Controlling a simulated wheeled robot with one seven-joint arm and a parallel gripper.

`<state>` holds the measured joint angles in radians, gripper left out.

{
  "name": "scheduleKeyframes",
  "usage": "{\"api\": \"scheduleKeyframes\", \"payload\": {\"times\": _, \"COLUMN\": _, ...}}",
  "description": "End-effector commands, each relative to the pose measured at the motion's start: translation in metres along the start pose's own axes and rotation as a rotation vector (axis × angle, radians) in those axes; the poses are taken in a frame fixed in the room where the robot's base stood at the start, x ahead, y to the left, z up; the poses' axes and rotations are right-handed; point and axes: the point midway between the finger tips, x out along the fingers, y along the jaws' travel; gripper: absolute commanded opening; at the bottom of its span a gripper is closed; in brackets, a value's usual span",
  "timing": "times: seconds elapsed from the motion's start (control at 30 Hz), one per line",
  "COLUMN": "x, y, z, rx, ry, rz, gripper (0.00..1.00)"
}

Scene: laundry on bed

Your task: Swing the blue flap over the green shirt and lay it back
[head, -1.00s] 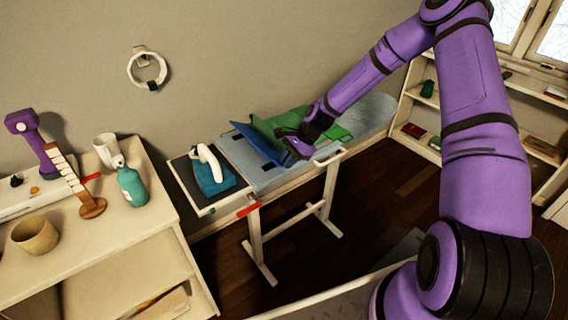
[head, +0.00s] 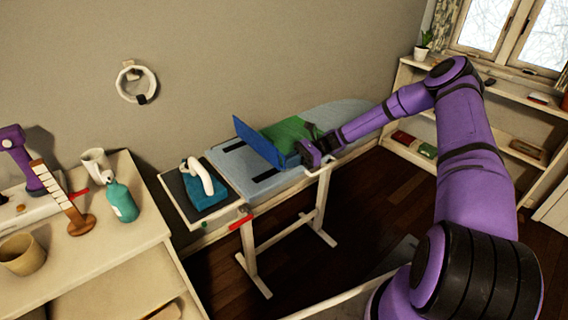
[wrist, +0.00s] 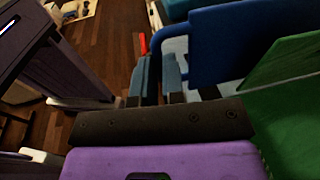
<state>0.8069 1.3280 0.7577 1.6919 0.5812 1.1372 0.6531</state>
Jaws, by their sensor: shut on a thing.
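The blue flap (head: 258,142) stands steeply tilted up from the grey-blue board in the head view; its blue panel (wrist: 235,45) fills the upper right middle of the wrist view. The green shirt (head: 284,131) lies on the board just right of and behind the flap, partly hidden by it; it also shows at the right of the wrist view (wrist: 285,110). My gripper (head: 304,152) is at the flap's near edge, and in the wrist view its fingers (wrist: 156,75) are shut on a blue edge piece of the flap.
The board (head: 231,152) lies on a white-legged ironing table. A teal and white iron (head: 203,188) stands on a dark pad at its left end. A cabinet (head: 120,238) at left carries a green bottle (head: 121,201), a mug and a bowl. The wall is close behind.

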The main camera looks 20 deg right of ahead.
Motion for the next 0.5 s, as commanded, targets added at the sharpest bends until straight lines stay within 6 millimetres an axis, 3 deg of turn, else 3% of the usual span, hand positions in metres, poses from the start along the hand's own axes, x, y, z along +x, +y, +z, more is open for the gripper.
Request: {"api": "scheduleKeyframes", "payload": {"times": 0.5, "x": -0.013, "y": -0.002, "z": -0.004, "rx": 0.048, "ry": -0.266, "rz": -0.004, "gripper": 0.00}}
